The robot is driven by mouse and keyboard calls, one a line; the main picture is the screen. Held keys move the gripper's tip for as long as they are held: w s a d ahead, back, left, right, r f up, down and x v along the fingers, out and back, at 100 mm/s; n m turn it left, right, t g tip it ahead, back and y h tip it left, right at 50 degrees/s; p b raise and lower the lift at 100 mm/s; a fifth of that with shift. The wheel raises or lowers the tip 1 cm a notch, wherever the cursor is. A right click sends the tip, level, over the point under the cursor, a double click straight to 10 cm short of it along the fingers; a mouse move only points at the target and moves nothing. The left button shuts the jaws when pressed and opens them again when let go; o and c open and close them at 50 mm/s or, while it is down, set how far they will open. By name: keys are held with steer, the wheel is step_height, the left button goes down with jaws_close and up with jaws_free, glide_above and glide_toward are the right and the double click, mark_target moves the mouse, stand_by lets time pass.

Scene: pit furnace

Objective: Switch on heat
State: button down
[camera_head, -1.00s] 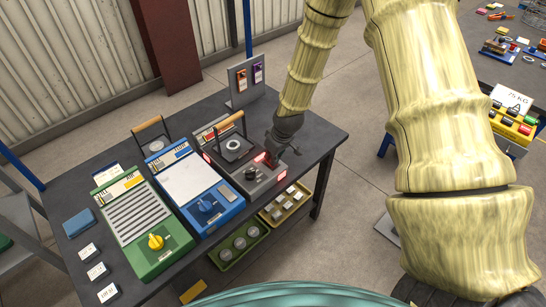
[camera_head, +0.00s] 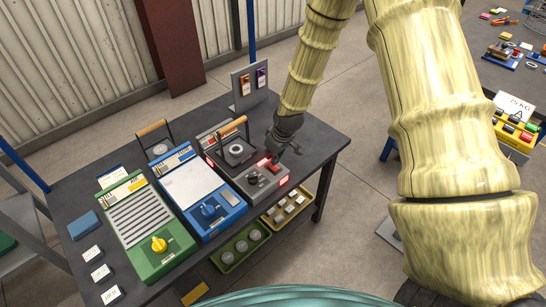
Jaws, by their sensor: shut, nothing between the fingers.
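The pit furnace (camera_head: 236,178) is the grey unit at the right end of the row on the dark table. A lidded round pit with a wooden-handled bail sits at its back, and a dark round knob (camera_head: 253,178) is on its front part. A red switch (camera_head: 272,167) is at its right side. Bright red patches show near its front right corner (camera_head: 283,181) and on its left side. My gripper (camera_head: 275,153) is shut and empty, just above and behind the red switch. I cannot tell whether the fingertips touch it.
A blue unit (camera_head: 190,184) with a blue knob and a green unit (camera_head: 146,226) with a yellow knob stand to the left. An upright grey panel (camera_head: 243,87) with two tags stands behind. Trays with pale pieces (camera_head: 287,211) are below the table's front edge.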

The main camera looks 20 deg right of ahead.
steer(key=v, duration=0.1)
steer(key=p+v, duration=0.1)
steer(key=v, duration=0.1)
steer(key=shift+w+a+r+p, duration=0.1)
steer(key=shift+w+p, duration=0.2)
steer(key=shift+s+r+b, duration=0.1)
steer(key=shift+s+b, duration=0.1)
steer(key=shift+b, duration=0.25)
steer(key=s+b+v, duration=0.1)
steer(key=v, duration=0.8)
steer(key=shift+s+d+f+b, duration=0.25)
steer(key=shift+d+f+b, duration=0.05)
steer(key=shift+d+b, duration=0.1)
